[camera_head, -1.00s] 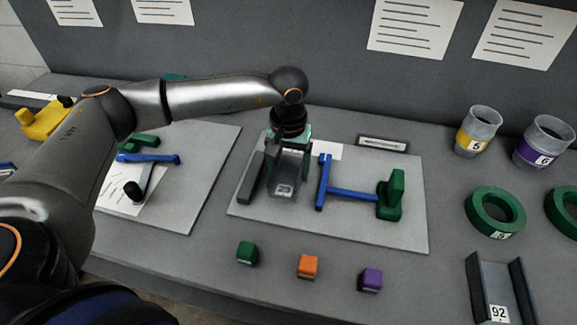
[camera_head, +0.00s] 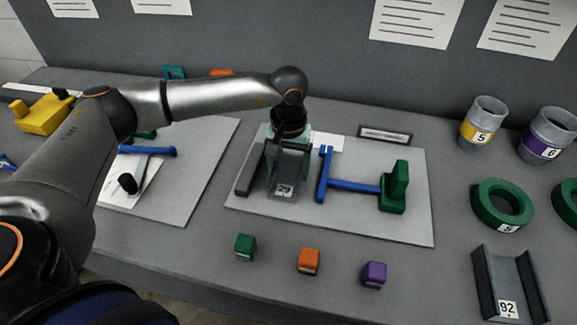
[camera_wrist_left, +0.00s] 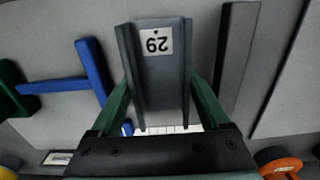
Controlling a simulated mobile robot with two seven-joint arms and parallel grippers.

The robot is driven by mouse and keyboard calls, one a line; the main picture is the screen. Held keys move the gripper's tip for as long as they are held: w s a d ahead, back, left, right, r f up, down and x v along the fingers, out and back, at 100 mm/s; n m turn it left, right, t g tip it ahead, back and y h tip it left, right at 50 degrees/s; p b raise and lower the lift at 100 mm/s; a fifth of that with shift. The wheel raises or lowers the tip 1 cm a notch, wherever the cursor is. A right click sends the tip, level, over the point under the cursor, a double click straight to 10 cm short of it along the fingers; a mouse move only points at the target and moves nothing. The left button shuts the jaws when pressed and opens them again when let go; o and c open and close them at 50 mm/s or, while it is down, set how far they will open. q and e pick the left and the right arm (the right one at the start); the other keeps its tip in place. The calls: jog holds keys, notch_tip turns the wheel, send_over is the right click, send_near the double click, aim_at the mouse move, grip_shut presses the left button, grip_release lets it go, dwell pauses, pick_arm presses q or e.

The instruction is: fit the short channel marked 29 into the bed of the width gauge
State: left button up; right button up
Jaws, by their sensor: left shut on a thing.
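The short channel marked 29 (camera_head: 286,187) is dark grey with a white label, shown clearly in the wrist view (camera_wrist_left: 156,75). My left gripper (camera_head: 288,160) is shut on it, its green fingers against the two outer sides. The channel is over the width gauge (camera_head: 365,226), between the dark grey bar (camera_head: 250,170) on the left and the blue T-shaped jaw (camera_head: 325,178) on the right. Gaps show on both sides. I cannot tell whether it touches the bed. A green block (camera_head: 394,188) stands at the blue stem's right end. My right gripper is not in view.
A channel marked 92 (camera_head: 508,285) lies at lower right, near green rings (camera_head: 501,205) and cups (camera_head: 483,121). Green (camera_head: 245,246), orange (camera_head: 308,261) and purple (camera_head: 374,274) cubes line the front. Another board (camera_head: 195,178) with a blue part lies left.

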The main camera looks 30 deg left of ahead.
aim_at(289, 176)
pick_arm(q)
jog(key=o, duration=1.3)
jog(key=shift+r, duration=0.1)
notch_tip(289, 176, up, 12)
jog(key=shift+r+b, duration=0.15)
jog(key=shift+b, duration=0.15)
